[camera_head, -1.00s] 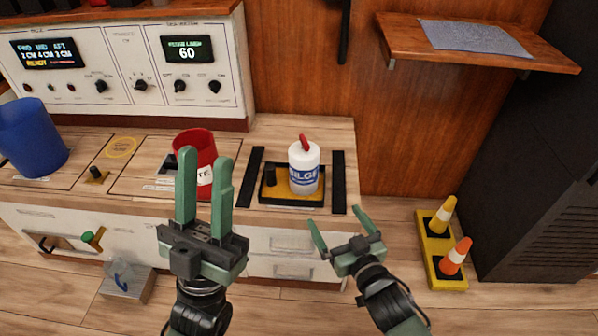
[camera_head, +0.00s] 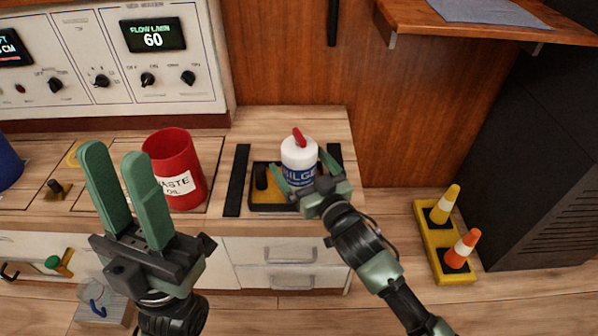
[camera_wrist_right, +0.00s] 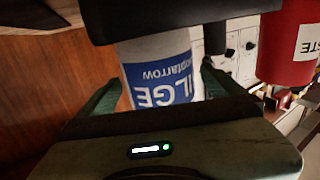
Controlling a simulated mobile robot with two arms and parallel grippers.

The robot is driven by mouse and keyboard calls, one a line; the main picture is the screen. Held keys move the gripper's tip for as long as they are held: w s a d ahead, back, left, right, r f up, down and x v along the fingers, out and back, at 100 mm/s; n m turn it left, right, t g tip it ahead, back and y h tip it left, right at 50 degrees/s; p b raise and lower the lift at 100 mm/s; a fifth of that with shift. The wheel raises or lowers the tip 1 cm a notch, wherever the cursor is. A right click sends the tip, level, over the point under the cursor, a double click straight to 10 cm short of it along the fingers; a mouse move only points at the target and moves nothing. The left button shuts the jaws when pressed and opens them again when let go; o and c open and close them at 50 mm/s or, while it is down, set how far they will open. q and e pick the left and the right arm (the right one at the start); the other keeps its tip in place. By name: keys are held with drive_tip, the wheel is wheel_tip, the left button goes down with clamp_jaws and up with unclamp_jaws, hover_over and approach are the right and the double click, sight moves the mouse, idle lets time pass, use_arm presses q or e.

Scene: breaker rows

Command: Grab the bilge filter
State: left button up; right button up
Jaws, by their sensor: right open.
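The bilge filter (camera_head: 299,158) is a white canister with a blue label and a red top. It stands upright in a black-rimmed tray (camera_head: 266,207) with a yellow base on the counter. My right gripper (camera_head: 298,185) is open at the front of the filter, with a finger to each side of its lower body. In the right wrist view the filter (camera_wrist_right: 158,75) sits between the two green fingers (camera_wrist_right: 160,92); I cannot tell whether they touch it. My left gripper (camera_head: 122,195) is open and empty, in front of the counter at the left.
A red waste oil bin (camera_head: 178,170) stands left of the tray. Black strips (camera_head: 236,180) flank the tray. A control panel (camera_head: 150,65) is behind, and a wooden shelf (camera_head: 470,25) juts out at upper right. Traffic cones (camera_head: 462,249) stand on the floor at right.

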drive_tip(key=shift+w+a, duration=0.2)
drive_tip(key=shift+w, duration=0.25)
drive_tip(key=c, duration=2)
drive_tip(key=shift+r, duration=0.1)
